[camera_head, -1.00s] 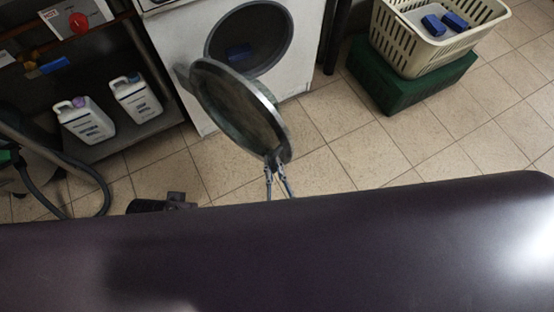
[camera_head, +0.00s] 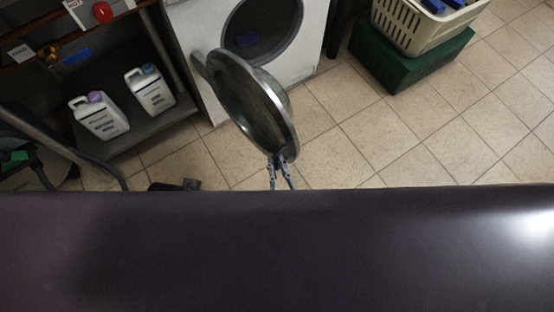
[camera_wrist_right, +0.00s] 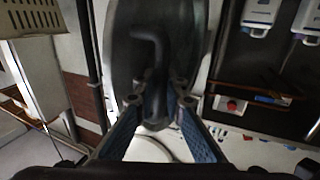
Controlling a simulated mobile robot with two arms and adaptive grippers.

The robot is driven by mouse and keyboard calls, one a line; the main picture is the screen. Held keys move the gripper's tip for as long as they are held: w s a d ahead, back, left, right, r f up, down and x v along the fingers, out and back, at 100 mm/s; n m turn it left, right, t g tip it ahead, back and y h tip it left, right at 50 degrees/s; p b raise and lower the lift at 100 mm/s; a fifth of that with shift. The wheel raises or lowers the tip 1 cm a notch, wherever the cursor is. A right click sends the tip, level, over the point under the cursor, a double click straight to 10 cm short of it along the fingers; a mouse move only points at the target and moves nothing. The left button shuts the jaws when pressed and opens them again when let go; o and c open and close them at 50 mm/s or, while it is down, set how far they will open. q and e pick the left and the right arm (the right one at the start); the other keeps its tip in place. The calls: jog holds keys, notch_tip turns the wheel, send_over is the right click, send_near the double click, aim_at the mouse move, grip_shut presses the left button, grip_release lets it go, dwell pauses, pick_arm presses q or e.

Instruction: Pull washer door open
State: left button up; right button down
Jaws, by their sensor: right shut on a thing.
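The white washer (camera_head: 305,52) stands at the top centre in the head view, with a dark round opening (camera_head: 282,40). Its round grey-rimmed door (camera_head: 246,100) stands well open, swung out from the hinge at the opening's left. A dark curved handle (camera_wrist_right: 158,50) shows on the door in the right wrist view. My right gripper (camera_head: 280,163) is at the door's near edge. In the wrist view its blue-padded fingers (camera_wrist_right: 158,104) close around the handle's lower part. A small dark part at the body's upper edge may be my left gripper; its jaws cannot be made out.
Two white jugs (camera_head: 100,116) (camera_head: 151,91) stand on a low shelf at left, with a hose (camera_head: 70,150) in front. A cream basket (camera_head: 408,32) with blue items sits on a green box (camera_head: 412,66) at right. Tiled floor (camera_head: 370,140) between is clear.

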jog(key=c, duration=2)
grip_release()
jog(key=s, duration=0.4)
jog(key=s+d, duration=0.1)
jog(key=s, duration=0.3)
jog(key=s+d, duration=0.1)
jog(key=s, duration=0.3)
jog(key=shift+d, duration=0.15)
jog(key=shift+w, duration=0.1)
